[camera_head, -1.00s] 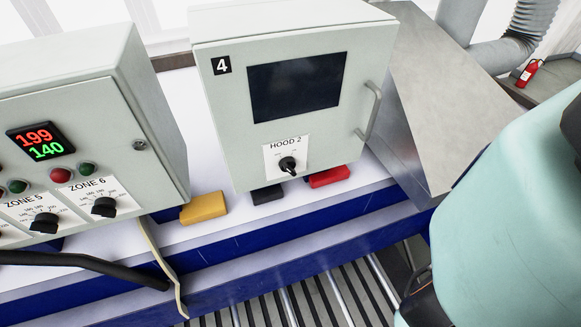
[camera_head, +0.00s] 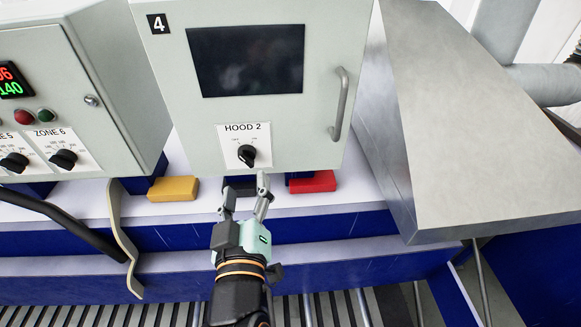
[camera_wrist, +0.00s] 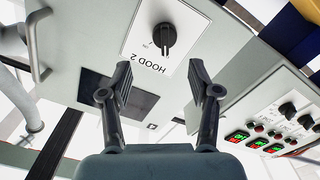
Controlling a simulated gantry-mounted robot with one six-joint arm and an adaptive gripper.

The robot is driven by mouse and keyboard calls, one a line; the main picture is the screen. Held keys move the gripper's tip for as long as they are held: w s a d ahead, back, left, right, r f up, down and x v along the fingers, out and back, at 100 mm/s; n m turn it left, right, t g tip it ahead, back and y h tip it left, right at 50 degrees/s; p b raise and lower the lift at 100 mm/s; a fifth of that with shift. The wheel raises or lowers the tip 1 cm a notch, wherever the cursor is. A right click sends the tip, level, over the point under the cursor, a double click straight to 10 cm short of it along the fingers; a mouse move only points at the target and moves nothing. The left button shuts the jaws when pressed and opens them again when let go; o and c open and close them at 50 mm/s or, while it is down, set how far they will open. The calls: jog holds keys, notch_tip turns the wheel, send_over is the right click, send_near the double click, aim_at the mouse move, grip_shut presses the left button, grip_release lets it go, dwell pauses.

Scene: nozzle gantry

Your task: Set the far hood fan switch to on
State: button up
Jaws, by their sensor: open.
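The hood fan switch (camera_head: 247,155) is a black rotary knob on a white plate marked HOOD 2, low on a light grey cabinet (camera_head: 190,100) with a dark screen and the number 4. The knob also shows in the wrist view (camera_wrist: 165,37), beyond the fingertips and near the top. My gripper (camera_head: 245,188) is just below the knob in the head view, its two fingers apart and nothing between them. In the wrist view my gripper (camera_wrist: 161,80) has its fingers spread below the HOOD 2 label. The knob appears clear of the fingers. The small position marks are too blurred to read.
A yellow block (camera_head: 173,188), a red block (camera_head: 312,182) and a partly hidden dark block sit on the white ledge below the cabinet. A zone-control cabinet (camera_head: 100,80) stands left. A door handle (camera_head: 340,105) projects at right, beside a metal hood (camera_head: 470,130).

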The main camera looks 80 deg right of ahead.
aim_at(244, 160)
jog(key=x, duration=0.2)
jog(key=p+x, duration=0.1)
jog(key=x, duration=0.2)
jog(key=p+x, duration=0.1)
jog(key=x, duration=0.2)
jog(key=shift+w+a, duration=0.15)
jog(key=shift+w, duration=0.2)
